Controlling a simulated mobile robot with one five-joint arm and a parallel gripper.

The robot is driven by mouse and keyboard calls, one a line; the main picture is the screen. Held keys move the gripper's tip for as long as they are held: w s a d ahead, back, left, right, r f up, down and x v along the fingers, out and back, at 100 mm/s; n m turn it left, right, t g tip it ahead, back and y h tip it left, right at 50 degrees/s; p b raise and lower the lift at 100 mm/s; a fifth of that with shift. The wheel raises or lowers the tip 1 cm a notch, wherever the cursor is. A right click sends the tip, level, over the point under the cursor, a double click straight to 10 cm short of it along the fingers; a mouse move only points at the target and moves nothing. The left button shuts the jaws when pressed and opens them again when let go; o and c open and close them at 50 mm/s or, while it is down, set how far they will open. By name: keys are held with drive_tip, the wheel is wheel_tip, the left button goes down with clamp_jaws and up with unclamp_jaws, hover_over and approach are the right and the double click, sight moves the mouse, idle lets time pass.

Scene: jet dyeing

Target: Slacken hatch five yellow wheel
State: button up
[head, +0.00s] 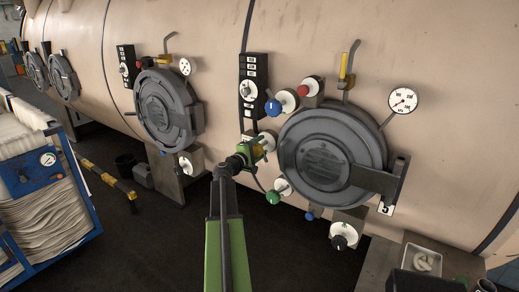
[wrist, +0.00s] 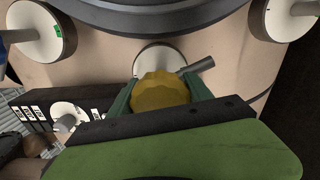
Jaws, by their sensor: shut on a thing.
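The round grey hatch five (head: 330,155) is on the beige vessel wall, with a "5" label (head: 386,208) at its lower right. The yellow wheel (head: 258,152) is at the hatch's left side, in front of a white disc (head: 269,139). My gripper (head: 248,153) reaches the wheel from the lower left and is shut on it. In the wrist view, the scalloped yellow wheel (wrist: 158,92) sits between the two green fingers, and its white disc (wrist: 160,58) is partly hidden behind it. A dark rod shows at its right.
A blue knob (head: 273,107), a red knob (head: 311,86) and a green knob (head: 273,197) surround the hatch closely. A control panel (head: 253,85) is above left, and a gauge (head: 403,101) upper right. A blue cart (head: 45,180) stands left; dark floor lies between.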

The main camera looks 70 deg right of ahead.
drive_tip(key=m, duration=0.6)
drive_tip(key=shift+w, duration=0.2)
drive_tip(key=m, duration=0.5)
drive_tip(key=shift+m, duration=0.4)
drive_tip(key=m, duration=0.5)
drive_tip(key=shift+f, duration=0.1)
drive_tip(key=m, duration=0.6)
drive_tip(key=shift+w, duration=0.1)
drive_tip(key=o, duration=1.4)
